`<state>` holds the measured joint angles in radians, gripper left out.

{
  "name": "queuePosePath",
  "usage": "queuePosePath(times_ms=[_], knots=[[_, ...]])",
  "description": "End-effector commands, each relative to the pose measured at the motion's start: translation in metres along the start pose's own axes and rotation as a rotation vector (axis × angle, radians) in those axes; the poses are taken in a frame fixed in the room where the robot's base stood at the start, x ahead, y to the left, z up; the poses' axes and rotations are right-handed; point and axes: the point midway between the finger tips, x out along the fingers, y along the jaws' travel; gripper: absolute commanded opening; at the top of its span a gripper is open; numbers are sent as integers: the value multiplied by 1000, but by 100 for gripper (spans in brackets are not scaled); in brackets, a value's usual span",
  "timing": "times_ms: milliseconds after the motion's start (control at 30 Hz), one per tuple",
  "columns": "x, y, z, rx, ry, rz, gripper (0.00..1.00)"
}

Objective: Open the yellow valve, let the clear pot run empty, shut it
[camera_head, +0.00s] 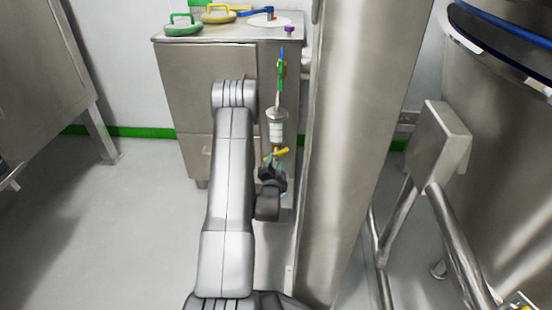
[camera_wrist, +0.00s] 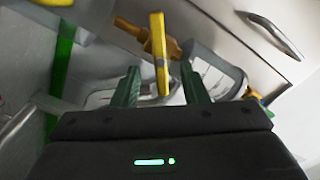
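The yellow valve handle (camera_head: 283,151) sits just under the clear pot (camera_head: 277,126), which is mounted on the front of the steel cabinet. In the wrist view the yellow handle (camera_wrist: 158,48) is a flat bar crossing a brass valve body (camera_wrist: 133,29). My gripper (camera_head: 269,160) is at the valve. In the wrist view my gripper (camera_wrist: 162,88) has its two green fingers apart, with the handle's near end between them and a gap on each side. The pot's liquid level cannot be told.
The steel cabinet (camera_head: 205,85) carries a green-handled lid (camera_head: 184,29), a yellow-handled lid (camera_head: 218,14) and a blue lever (camera_head: 262,11) on top. A thick steel column (camera_head: 360,130) stands close right of my arm. Open floor (camera_head: 120,220) lies to the left.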

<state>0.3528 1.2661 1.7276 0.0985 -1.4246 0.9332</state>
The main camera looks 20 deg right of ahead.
Motion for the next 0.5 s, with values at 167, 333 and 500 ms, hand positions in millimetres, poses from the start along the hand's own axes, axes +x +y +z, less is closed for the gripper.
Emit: queuePosePath(times_ms=[167, 333, 500], knots=[[31, 2, 1, 0, 1, -2, 40], [47, 0, 1, 0, 0, -1, 40], [51, 0, 0, 0, -1, 1, 40]])
